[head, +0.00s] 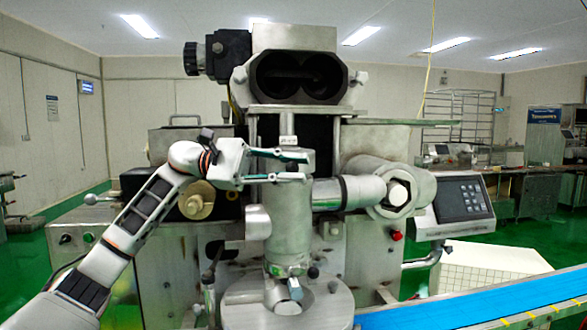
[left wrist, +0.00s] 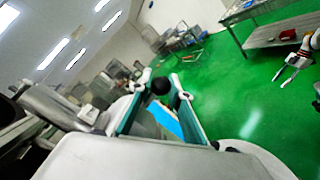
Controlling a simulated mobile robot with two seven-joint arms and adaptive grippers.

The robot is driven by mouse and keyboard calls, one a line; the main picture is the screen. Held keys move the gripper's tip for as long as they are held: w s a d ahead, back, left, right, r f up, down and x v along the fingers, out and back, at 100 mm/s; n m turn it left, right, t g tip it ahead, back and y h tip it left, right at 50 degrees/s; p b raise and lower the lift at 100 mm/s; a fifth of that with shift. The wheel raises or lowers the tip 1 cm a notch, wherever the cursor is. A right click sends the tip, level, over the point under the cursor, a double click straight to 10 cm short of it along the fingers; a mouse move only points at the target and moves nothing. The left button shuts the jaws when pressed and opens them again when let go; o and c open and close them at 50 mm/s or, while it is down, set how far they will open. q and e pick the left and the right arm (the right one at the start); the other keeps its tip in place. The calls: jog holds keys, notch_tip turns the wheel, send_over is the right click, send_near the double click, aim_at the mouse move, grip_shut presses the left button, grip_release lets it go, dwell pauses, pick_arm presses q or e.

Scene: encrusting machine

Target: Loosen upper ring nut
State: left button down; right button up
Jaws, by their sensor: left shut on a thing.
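The encrusting machine's grey metal upper ring nut (head: 287,168) sits at the top of the vertical cylinder (head: 288,220) in the head view. My left gripper (head: 306,166) reaches in from the left and its two teal-lined fingers are shut on this metal part, one finger above the other in the picture. The contact faces are partly hidden. In the left wrist view the left fingers (left wrist: 166,88) stand apart with a black round knob near their tips. My right gripper (left wrist: 282,82) shows at the right of the left wrist view, fingers apart and empty, away from the machine.
A horizontal tube with a large hex nut (head: 398,194) juts to the right of the cylinder. A twin-bore metal head (head: 298,77) sits above. A keypad panel (head: 463,200) stands at the right. A blue conveyor belt (head: 480,301) runs at lower right.

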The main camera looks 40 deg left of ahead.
pick_arm(q)
jog(key=c, duration=2.2)
grip_release()
jog(key=shift+f, duration=0.15)
jog(key=shift+o, duration=0.2)
jog(key=v, duration=1.2)
